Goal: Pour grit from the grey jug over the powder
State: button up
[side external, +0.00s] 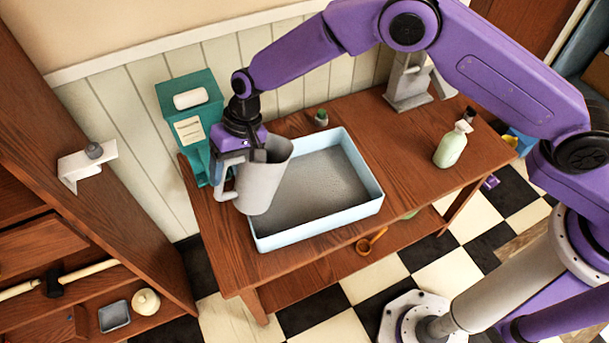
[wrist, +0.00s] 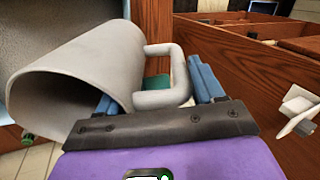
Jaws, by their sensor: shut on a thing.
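The grey jug (side external: 262,185) hangs at the left end of the pale blue basin (side external: 313,222), partly in front of it. My gripper (side external: 233,160) is shut on the jug's handle. In the wrist view the jug (wrist: 75,75) fills the left side, its wide mouth toward the lower left, and the blue fingers of my gripper (wrist: 160,88) sit around the handle. The jug leans a little in the side view; its contents are hidden. A grey, grainy, fairly level layer of powder (side external: 325,185) covers the basin floor. No falling stream shows.
A teal dispenser box (side external: 190,115) stands behind the jug at the table's left. A small green-topped jar (side external: 321,118) is behind the basin. A pale green bottle (side external: 451,147) and a grey stand-like object (side external: 408,85) are to the right. Bare wooden table (side external: 410,155) lies right of the basin.

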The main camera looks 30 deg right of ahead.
jog(key=shift+s+a+f+h, duration=0.1)
jog(key=shift+a+f+h, duration=0.75)
jog(key=shift+h, duration=0.25)
jog(key=shift+a+h, duration=0.45)
jog(key=shift+h, duration=0.25)
jog(key=shift+a+t+h, duration=0.1)
jog(key=shift+t+h, duration=0.2)
